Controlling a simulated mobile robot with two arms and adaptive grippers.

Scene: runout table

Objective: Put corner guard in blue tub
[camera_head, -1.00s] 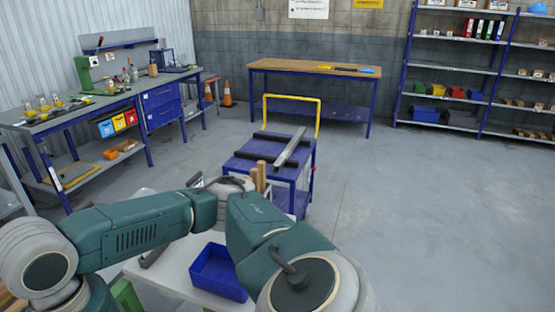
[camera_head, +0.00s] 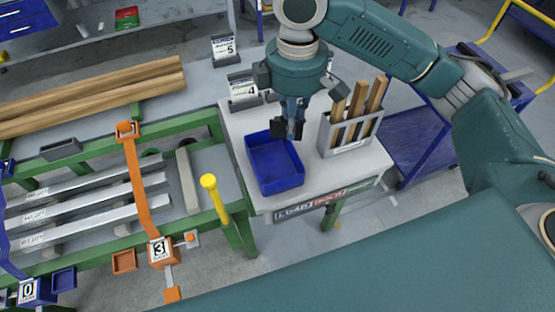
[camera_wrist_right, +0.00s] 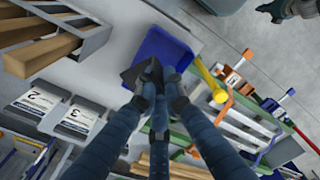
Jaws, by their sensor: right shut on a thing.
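The blue tub (camera_head: 274,163) stands on the light side table, and its visible floor looks empty. My right gripper (camera_head: 291,128) is directly above the tub's back right part, fingers pointing down. It is shut on a small dark piece, the corner guard (camera_wrist_right: 136,72), which shows in the right wrist view at the fingertips, over the tub (camera_wrist_right: 163,47). The fingers partly hide the guard, and in the head view it is a small dark shape. A dark gripper-like part of mine, probably the left gripper (camera_wrist_right: 286,10), is cut off at the wrist view's top right corner.
A grey rack with wooden pieces (camera_head: 350,135) stands right of the tub. Label holders (camera_head: 243,90) stand behind it. A yellow-topped post (camera_head: 208,182) is close on the left, beside the green-framed runout table with metal bars (camera_head: 90,205).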

